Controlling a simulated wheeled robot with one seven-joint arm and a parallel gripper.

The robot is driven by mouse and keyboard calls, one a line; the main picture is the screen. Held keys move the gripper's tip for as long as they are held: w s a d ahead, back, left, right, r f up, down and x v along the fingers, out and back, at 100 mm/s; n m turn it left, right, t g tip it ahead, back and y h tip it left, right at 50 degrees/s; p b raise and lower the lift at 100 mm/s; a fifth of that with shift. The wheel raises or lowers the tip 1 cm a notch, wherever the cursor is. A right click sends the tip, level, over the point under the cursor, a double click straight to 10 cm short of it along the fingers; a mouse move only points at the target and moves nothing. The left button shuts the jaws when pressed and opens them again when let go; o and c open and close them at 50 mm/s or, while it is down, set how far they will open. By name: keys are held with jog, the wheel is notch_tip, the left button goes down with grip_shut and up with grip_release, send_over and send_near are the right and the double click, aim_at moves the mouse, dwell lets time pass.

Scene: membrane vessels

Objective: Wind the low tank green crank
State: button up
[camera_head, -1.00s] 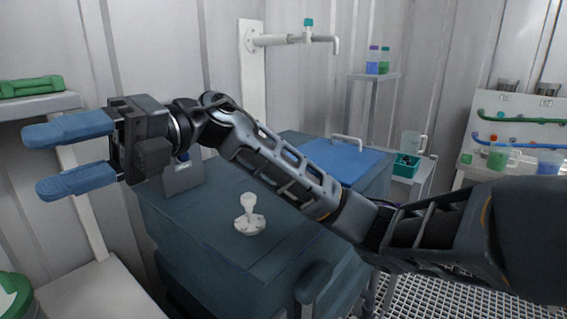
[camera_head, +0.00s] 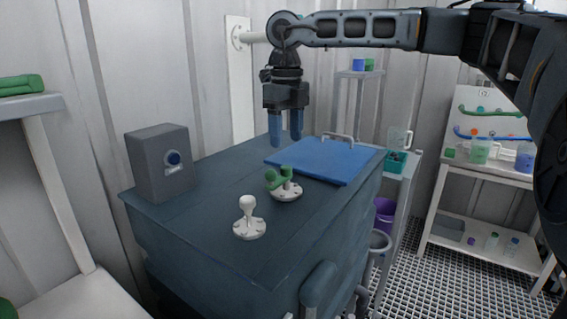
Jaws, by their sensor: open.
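The green crank (camera_head: 283,178) sits on a round white base on top of the dark blue-grey low tank (camera_head: 215,220), a little right of the middle. My gripper (camera_head: 286,140) points straight down with its two blue fingers apart and nothing between them. In the picture, the fingers are just above the crank and clear of it; how far they are in depth is hard to tell. A white knob (camera_head: 247,218) on a round base stands in front of the crank and to its left.
A grey box with a blue button (camera_head: 155,165) stands at the tank's left back. A white shelf (camera_head: 35,104) is at left, and a white rack (camera_head: 480,172) with jugs is at right.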

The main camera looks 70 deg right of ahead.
aim_at(287, 166)
jog(key=shift+f+p, duration=0.35)
jog(key=shift+f, duration=3.45)
grip_shut()
